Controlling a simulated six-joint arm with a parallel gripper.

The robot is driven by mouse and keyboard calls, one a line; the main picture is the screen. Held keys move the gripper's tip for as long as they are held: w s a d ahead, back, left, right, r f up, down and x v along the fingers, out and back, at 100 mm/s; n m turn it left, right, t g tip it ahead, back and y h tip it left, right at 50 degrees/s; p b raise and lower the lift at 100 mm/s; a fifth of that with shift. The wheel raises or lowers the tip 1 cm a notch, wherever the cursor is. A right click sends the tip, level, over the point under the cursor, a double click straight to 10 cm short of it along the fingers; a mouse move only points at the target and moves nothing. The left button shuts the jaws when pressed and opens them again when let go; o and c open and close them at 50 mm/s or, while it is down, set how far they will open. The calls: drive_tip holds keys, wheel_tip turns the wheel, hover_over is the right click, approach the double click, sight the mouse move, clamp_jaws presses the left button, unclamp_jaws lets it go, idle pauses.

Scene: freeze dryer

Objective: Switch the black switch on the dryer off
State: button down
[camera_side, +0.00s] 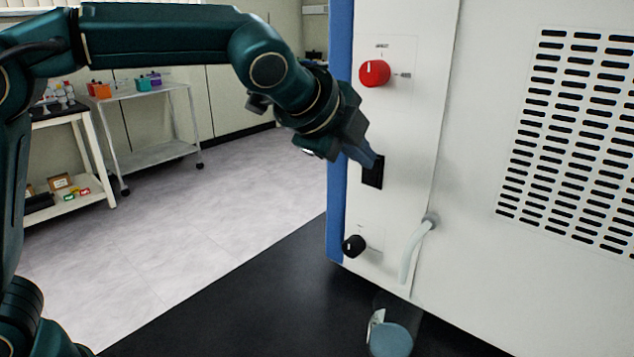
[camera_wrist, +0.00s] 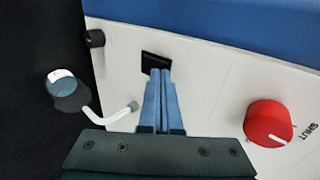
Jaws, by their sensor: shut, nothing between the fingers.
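The black switch (camera_side: 373,171) is a dark rectangle set in the white side panel of the dryer (camera_side: 400,130), below a red knob. It also shows in the wrist view (camera_wrist: 154,61), just beyond my fingertips. My gripper (camera_side: 377,160) is shut with nothing between its blue fingers, and the tips are at the upper part of the switch. In the wrist view the fingertips (camera_wrist: 160,72) overlap the lower edge of the switch. I cannot tell whether they touch it. The switch's rocker position is too dark to read.
A red knob (camera_side: 374,73) sits above the switch and a black knob (camera_side: 354,245) below it. A pale hose (camera_side: 411,255) runs from the panel toward a beaker (camera_side: 391,339) on the black bench (camera_side: 240,320). A vent grille (camera_side: 570,140) is at right.

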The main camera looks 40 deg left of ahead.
drive_tip(key=shift+r, duration=0.1)
drive_tip(key=shift+r, duration=0.75)
drive_tip(key=v, duration=1.3)
drive_tip(key=shift+r, duration=0.15)
drive_tip(key=shift+w, duration=0.1)
